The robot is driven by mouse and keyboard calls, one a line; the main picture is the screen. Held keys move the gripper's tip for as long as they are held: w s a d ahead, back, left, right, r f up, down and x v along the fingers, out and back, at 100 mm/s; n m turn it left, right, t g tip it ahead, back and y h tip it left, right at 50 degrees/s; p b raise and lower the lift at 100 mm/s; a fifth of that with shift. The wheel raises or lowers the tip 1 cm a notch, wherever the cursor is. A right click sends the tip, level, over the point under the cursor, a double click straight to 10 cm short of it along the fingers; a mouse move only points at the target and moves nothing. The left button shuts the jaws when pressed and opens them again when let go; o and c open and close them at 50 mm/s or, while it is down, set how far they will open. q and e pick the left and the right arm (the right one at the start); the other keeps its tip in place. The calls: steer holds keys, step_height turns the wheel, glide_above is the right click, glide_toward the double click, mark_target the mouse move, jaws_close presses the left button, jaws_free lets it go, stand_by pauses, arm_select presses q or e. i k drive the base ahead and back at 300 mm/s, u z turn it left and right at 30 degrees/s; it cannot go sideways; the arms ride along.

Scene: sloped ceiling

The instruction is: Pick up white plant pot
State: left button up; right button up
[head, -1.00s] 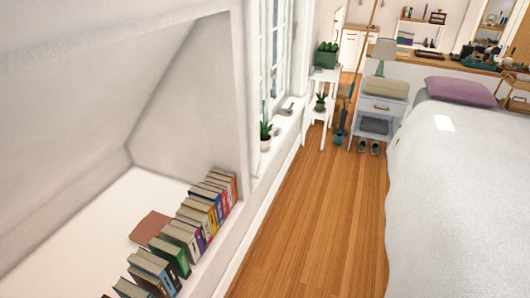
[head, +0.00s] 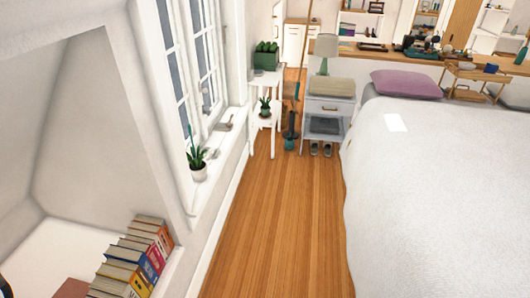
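A white plant pot (head: 199,172) with a spiky green plant (head: 196,152) stands upright on the white window sill (head: 209,183), left of the middle of the head view. Another plant in a pot (head: 265,112) stands on the lower shelf of the white stand (head: 252,105) farther back; its pot's colour is hard to tell. Neither of my grippers is clearly in view. A small dark shape at the lower left edge is too cut off to identify.
A wooden floor aisle (head: 268,220) is clear between the window wall and the white bed (head: 435,200). Several books (head: 135,255) stand in the alcove at lower left. A grey nightstand (head: 328,108) and shoes (head: 321,149) are at the aisle's far end.

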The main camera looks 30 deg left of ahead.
mark_target(198, 167)
steer(key=u, duration=0.15)
steer(key=i, duration=1.2)
steer(key=u, duration=0.85)
